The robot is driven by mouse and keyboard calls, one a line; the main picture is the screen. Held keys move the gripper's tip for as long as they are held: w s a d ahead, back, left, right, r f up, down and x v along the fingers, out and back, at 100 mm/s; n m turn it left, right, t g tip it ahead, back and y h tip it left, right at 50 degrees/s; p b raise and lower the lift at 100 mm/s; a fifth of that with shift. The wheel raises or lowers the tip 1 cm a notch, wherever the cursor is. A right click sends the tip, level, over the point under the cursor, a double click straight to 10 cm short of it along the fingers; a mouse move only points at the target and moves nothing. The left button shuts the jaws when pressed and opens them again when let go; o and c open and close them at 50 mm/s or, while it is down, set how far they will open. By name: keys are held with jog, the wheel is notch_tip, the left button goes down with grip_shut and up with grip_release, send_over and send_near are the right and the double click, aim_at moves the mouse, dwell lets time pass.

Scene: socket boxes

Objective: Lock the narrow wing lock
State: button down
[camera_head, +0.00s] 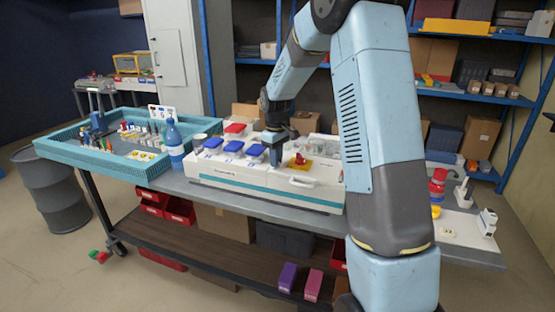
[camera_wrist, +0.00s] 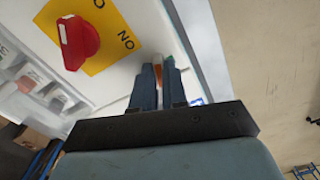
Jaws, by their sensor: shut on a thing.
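My gripper (camera_wrist: 158,70) points at the white panel. Its two dark fingers are close together on a small orange piece (camera_wrist: 158,78), which shows as a thin strip between them. It is probably the narrow wing lock, but the fingers hide most of it, so its turn position cannot be told. In the head view my gripper (camera_head: 275,150) is low over the white socket box (camera_head: 265,187), between the blue lids and the red rotary switch. That red switch (camera_wrist: 78,43) sits on a yellow plate (camera_wrist: 110,36) marked ON, apart from the fingers.
A water bottle (camera_head: 173,142) and a teal tray (camera_head: 70,144) are farther left. A red bottle (camera_head: 437,186) stands at the right end of the bench.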

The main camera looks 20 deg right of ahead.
jog(key=shift+n, duration=2)
jog(key=c, duration=1.2)
grip_release()
jog(key=shift+o, duration=0.2)
notch_tip(320, 180, up, 14)
jog(key=shift+f, duration=0.15)
